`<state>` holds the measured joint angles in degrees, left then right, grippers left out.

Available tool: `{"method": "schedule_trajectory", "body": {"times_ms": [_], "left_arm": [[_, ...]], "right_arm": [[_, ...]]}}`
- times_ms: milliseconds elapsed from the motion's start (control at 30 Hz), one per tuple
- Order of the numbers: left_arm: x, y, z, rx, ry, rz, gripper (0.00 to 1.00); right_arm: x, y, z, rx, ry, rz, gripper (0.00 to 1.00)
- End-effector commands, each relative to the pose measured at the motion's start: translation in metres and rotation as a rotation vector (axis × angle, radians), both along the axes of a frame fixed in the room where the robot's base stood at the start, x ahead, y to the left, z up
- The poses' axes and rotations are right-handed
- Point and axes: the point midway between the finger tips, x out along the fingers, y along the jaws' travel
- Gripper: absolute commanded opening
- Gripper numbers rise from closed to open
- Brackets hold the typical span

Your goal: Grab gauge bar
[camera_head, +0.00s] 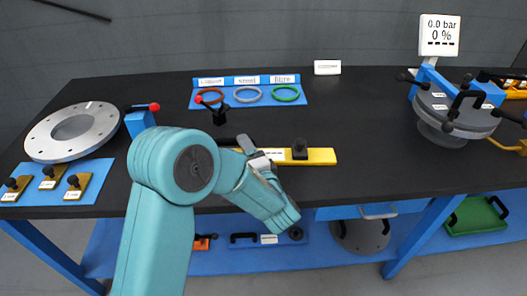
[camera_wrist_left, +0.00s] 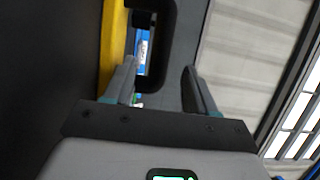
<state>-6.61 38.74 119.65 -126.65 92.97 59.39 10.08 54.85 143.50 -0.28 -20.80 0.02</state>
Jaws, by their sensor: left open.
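The gauge bar (camera_head: 320,156) is a yellow bar lying near the front edge of the black table, with a white label and a black knob. My left arm hides its left part. My left gripper (camera_head: 247,147) is at the bar's left part, its fingers mostly hidden in the head view. In the left wrist view the gripper (camera_wrist_left: 160,76) is open. A black loop handle (camera_wrist_left: 172,45) lies ahead of and between its fingers, and the yellow bar (camera_wrist_left: 113,45) runs beside the left finger. I cannot tell whether either finger touches it. My right gripper is not in view.
A blue tray (camera_head: 264,102) with coloured rings stands behind the bar. A grey flange ring (camera_head: 45,140) and a blue mat (camera_head: 88,192) with small brass pieces are at left. A lidded grey vessel (camera_head: 432,105) with a gauge display (camera_head: 440,35) stands at right. Table right of the bar is clear.

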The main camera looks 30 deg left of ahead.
Motion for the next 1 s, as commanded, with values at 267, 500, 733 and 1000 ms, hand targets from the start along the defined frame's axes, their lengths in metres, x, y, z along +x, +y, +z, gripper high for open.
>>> {"method": "schedule_trajectory", "body": {"times_ms": [267,500,733,1000], "left_arm": [[0.017,0.023,0.001,0.001,0.001,0.001,0.56],[0.039,0.051,0.000,0.001,0.001,-0.001,0.56],[0.042,0.055,-0.001,0.001,0.002,-0.004,0.56],[0.042,0.054,-0.001,0.001,0.001,-0.003,0.00]], "right_arm": [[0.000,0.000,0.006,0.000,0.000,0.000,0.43],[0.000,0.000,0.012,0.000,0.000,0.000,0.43],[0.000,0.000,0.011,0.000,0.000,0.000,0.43],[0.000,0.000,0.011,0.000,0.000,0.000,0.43]]}}
